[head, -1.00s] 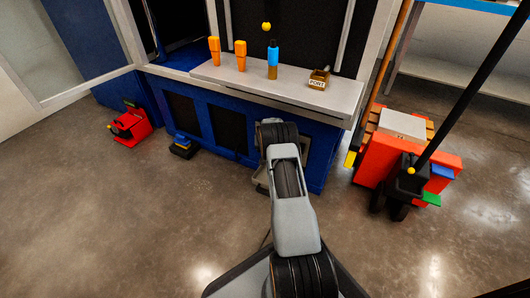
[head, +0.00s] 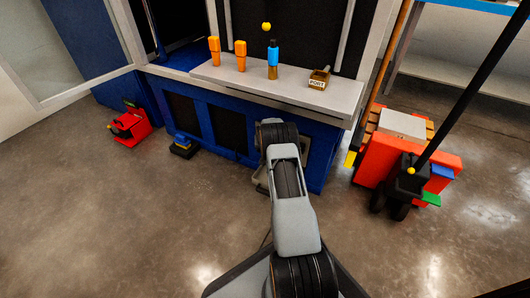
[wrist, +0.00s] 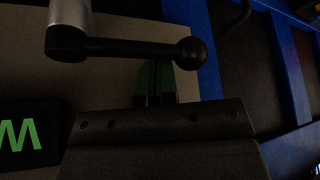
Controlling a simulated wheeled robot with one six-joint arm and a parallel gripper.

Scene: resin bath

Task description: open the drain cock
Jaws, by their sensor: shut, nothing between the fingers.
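In the wrist view a black lever with a round ball end (wrist: 125,48) runs across the upper part. Its left end joins a silver stem (wrist: 70,14). I take this lever for the drain cock's handle. My gripper (wrist: 155,72) points up from the bottom of that view, its greenish fingers shut and empty. The fingertips lie just below or behind the lever in the picture; I cannot tell whether they touch it. In the head view my own arm hides the gripper and the lever, in front of the blue bench (head: 318,150).
A beige panel (wrist: 105,100) with a dark display showing a green letter (wrist: 20,135) lies behind the lever. Blue frame bars (wrist: 207,60) stand at right. In the head view, a red cart (head: 375,160) stands right and a red tool (head: 130,124) lies left.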

